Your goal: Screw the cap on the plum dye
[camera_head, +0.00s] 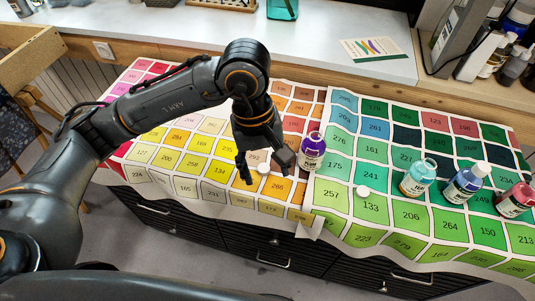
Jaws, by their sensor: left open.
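A small purple bottle (312,152), which looks like the plum dye, stands upright on the colour chart cloth; its mouth looks uncapped. A small white cap (263,169) lies on the chart to its left. My left gripper (264,172) is open and points down, with its two fingers on either side of this cap in the picture; whether they touch it I cannot tell. The right finger is close beside the purple bottle. A second white cap (362,191) lies on the green squares to the right. My right gripper is not in view.
A teal bottle (418,178), a blue bottle (464,185) with a pale cap and a red bottle (514,200) stand at the right. The numbered chart cloth (330,222) hangs over the front edge above dark drawers. A white shelf (190,24) runs behind.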

